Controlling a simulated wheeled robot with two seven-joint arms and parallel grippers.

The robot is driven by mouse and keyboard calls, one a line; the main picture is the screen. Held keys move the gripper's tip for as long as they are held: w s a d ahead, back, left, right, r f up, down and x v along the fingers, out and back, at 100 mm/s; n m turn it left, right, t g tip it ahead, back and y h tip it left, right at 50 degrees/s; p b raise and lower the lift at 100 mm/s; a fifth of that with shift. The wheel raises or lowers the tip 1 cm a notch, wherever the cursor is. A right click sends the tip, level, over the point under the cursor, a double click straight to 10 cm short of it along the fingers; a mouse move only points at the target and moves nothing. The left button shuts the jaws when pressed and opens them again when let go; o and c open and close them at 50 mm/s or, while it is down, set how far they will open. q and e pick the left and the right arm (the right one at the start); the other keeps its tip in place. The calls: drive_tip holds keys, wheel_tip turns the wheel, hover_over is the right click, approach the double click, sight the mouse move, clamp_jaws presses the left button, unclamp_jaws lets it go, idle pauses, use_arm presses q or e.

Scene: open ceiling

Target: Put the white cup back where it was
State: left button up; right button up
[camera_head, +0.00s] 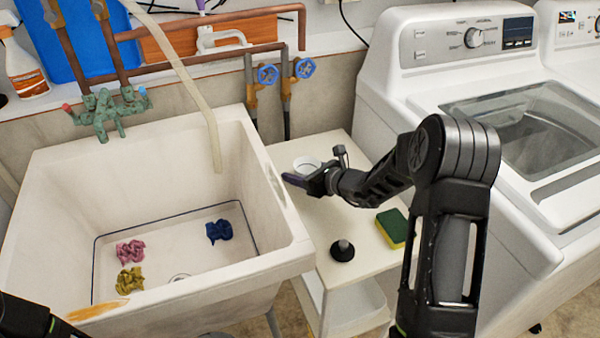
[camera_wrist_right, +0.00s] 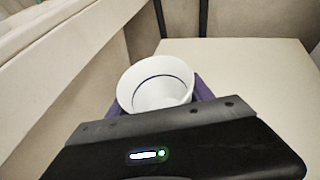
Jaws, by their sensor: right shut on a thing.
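A white cup (camera_head: 306,164) shows at the back left of the small white side table (camera_head: 330,262), beside the sink wall. My right gripper (camera_head: 299,181) reaches in from the right and is shut on the cup. In the right wrist view, the cup (camera_wrist_right: 155,88) is upright and looks empty, with a purple finger on each side. Its lower part is hidden by the gripper body, so I cannot tell whether its base touches the table. Only a dark part of my left arm shows at the lower left of the head view; its fingers are out of frame.
A black plunger-like object (camera_head: 342,250) and a yellow-green sponge (camera_head: 391,228) are nearer on the table. The sink (camera_head: 180,165) with coloured cloths borders the left, the washing machine (camera_head: 480,110) the right. Pipes with blue valves (camera_head: 268,75) rise behind. Some tabletop is bare.

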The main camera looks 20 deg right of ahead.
drive_tip(key=shift+f, duration=0.2)
drive_tip(key=shift+f, duration=0.15)
drive_tip(key=o, duration=1.4)
drive_tip(key=shift+r, duration=0.3)
drive_tip(key=v, duration=1.1)
drive_tip(key=shift+s+d, duration=0.1)
drive_tip(key=shift+s, duration=0.05)
drive_tip(key=shift+s+d+r, duration=0.1)
drive_tip(key=shift+s, duration=0.25)
